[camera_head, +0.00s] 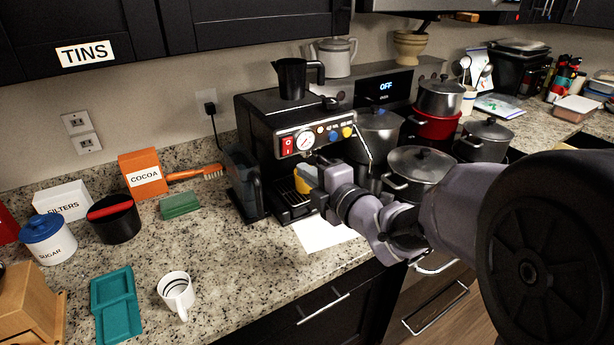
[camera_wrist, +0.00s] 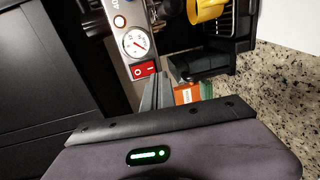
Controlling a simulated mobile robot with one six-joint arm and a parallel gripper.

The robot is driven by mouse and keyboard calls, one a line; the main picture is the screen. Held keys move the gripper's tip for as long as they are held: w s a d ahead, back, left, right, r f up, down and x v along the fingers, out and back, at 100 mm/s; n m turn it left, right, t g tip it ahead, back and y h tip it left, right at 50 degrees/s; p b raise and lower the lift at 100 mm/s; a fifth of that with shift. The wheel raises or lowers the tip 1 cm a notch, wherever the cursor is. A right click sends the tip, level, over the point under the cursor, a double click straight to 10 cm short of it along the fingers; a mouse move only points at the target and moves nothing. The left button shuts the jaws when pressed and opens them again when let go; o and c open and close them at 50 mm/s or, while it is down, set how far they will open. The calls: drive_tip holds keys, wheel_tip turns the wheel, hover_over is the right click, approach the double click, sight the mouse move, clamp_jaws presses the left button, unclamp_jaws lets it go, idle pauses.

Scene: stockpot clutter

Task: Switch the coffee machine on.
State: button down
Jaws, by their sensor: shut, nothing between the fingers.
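The black coffee machine (camera_head: 262,115) stands against the wall, left of the cooker. Its steel front panel carries a red rocker switch (camera_head: 287,145), a round dial gauge (camera_head: 305,141) and coloured knobs. In the wrist view the red switch (camera_wrist: 142,70) shows white marks, with the gauge (camera_wrist: 135,42) beside it. I cannot tell which way the switch is set. My gripper (camera_head: 309,178) is in front of the machine, below the panel. In the wrist view my gripper (camera_wrist: 157,88) is shut and empty, its fingertips close to the switch; contact is not clear.
A yellow object (camera_wrist: 207,10) is at the machine's drip tray. A dark jug (camera_head: 245,182) stands at its left side and a kettle-like pitcher (camera_head: 292,78) on top. Pots (camera_head: 420,165) crowd the right. A white mug (camera_head: 177,292) stands on the front counter.

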drive_tip(key=s+d+f, duration=0.1)
drive_tip(key=s+d, duration=0.3)
drive_tip(key=s, duration=0.2)
drive_tip(key=shift+s+d+f+p, duration=0.2)
drive_tip(key=shift+s+d+p, duration=0.15)
drive_tip(key=shift+s+p, duration=0.1)
